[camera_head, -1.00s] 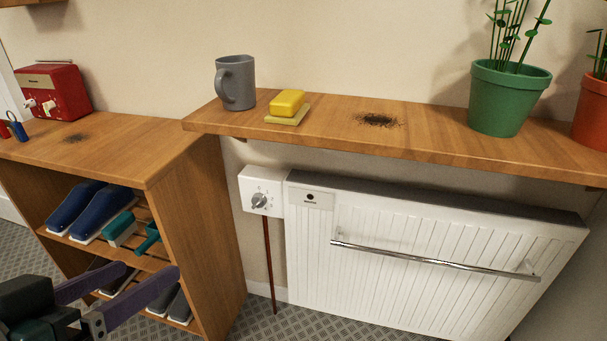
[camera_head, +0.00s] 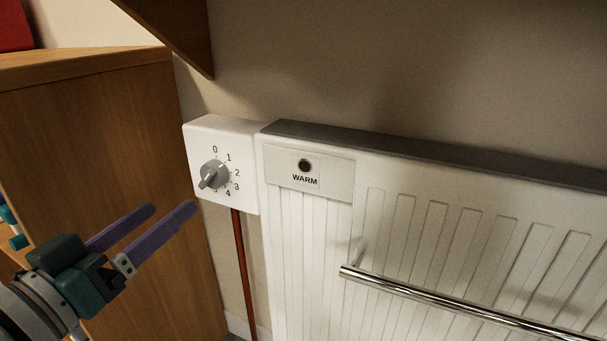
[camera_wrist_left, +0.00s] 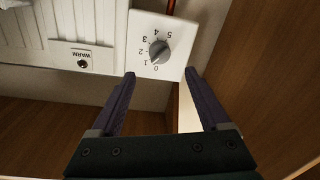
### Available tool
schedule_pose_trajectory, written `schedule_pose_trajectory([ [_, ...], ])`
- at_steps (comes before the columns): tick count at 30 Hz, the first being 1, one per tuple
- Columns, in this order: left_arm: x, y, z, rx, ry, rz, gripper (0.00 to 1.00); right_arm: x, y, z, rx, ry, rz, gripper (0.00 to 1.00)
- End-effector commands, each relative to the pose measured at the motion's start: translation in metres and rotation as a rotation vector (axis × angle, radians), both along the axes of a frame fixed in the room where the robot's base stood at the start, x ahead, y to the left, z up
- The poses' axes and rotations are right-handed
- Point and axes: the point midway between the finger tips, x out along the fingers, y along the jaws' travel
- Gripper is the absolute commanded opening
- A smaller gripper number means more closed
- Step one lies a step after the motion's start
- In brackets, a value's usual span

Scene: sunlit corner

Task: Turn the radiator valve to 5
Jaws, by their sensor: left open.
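The radiator valve is a white box (camera_head: 222,140) with a grey knob (camera_head: 214,175) and a dial marked 0 to 5, left of the radiator. The knob's raised bar slants from lower left to upper right; I cannot tell which end is the pointer. In the left wrist view the knob (camera_wrist_left: 159,51) shows upside down, beyond and between the fingertips. My left gripper (camera_head: 171,209) is open and empty, below and left of the knob in the head view, apart from it. My right gripper is out of view.
The white radiator (camera_head: 400,220) has a WARM label panel (camera_head: 308,172) and a chrome rail (camera_head: 440,301). A wooden cabinet side (camera_head: 100,130) stands at the left, a shelf edge (camera_head: 185,35) above. A copper-coloured pipe (camera_head: 243,265) runs down from the valve.

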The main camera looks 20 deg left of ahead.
Motion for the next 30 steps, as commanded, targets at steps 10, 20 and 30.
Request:
schedule_pose_trajectory([
  [10,0.064,0.0,-0.002,0.0,-0.002,-0.001,0.8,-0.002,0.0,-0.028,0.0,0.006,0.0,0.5],
  [20,0.09,0.0,0.0,0.0,0.003,-0.001,0.8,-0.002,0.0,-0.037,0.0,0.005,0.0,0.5],
  [30,0.09,-0.001,0.001,0.0,0.003,-0.001,0.66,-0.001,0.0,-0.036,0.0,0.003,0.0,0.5],
])
